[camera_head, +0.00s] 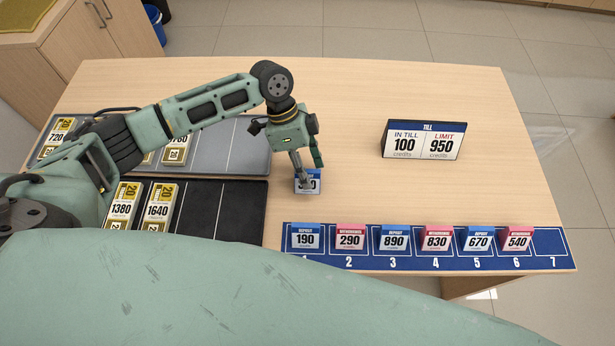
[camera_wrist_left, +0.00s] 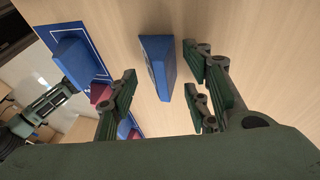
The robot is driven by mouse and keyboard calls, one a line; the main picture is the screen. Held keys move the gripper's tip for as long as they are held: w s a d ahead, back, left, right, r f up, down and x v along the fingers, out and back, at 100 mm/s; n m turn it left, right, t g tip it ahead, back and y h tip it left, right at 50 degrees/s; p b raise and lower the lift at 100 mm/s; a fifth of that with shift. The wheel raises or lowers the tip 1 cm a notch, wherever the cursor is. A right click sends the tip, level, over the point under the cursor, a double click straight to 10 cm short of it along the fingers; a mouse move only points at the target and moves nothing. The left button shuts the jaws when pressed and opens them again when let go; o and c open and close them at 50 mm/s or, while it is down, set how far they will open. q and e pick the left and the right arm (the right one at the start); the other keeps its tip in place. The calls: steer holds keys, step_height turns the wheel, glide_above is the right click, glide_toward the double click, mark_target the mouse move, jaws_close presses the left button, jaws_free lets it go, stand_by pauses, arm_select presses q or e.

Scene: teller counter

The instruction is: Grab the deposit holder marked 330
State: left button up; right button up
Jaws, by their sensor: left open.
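A blue deposit holder with a white number face (camera_head: 308,187) stands alone on the counter, behind the numbered strip. My left gripper's finger covers part of its number, so I cannot read it in full. My left gripper (camera_head: 310,170) is open just above and around this holder, pointing down. In the left wrist view the blue holder (camera_wrist_left: 158,68) sits between the spread fingers of my left gripper (camera_wrist_left: 162,75), with gaps visible on both sides. My right gripper is not in view.
A blue numbered strip (camera_head: 550,250) holds deposit and withdrawal cards 190, 290, 890, 830, 670 and 540; slot 7 is empty. A till sign (camera_head: 424,140) reads 100 in till, limit 950. Grey (camera_head: 225,148) and black (camera_head: 230,210) trays with yellow-banded stacks lie left.

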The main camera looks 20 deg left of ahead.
arm_select(q)
jaws_close()
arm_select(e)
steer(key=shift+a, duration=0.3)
arm_select(q)
steer(key=shift+r, duration=0.1)
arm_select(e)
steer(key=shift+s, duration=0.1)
